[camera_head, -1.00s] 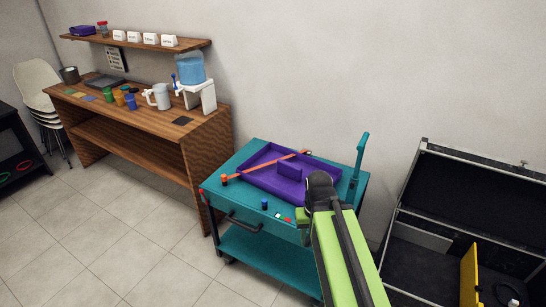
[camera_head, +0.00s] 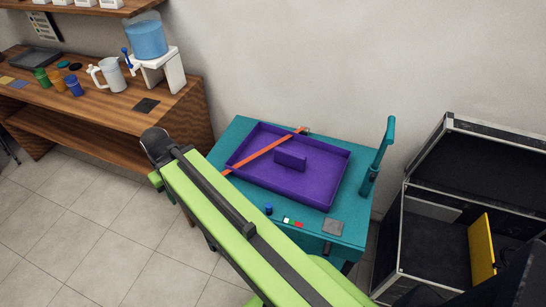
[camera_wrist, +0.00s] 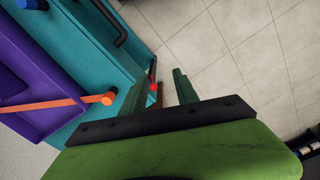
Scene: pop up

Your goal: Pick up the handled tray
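The handled tray (camera_head: 325,190) is purple and shallow, with an upright purple handle panel across its middle. It lies on top of a teal cart (camera_head: 232,140). An orange strap (camera_head: 262,151) crosses the tray diagonally over its left side. In the wrist view, part of the tray (camera_wrist: 38,75) and the strap (camera_wrist: 60,103) with its round orange end show at the left. My gripper (camera_wrist: 158,84) is open and empty, beyond the cart's edge, with floor behind its fingers. It is apart from the tray. In the head view my gripper is hidden behind my green arm.
The cart has a tall teal post (camera_head: 381,150) at right, and a blue knob (camera_head: 268,209) and small coloured buttons in front. An open black case (camera_head: 455,230) stands right. A wooden bench (camera_head: 120,118) with mugs and a water dispenser (camera_head: 150,45) stands left.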

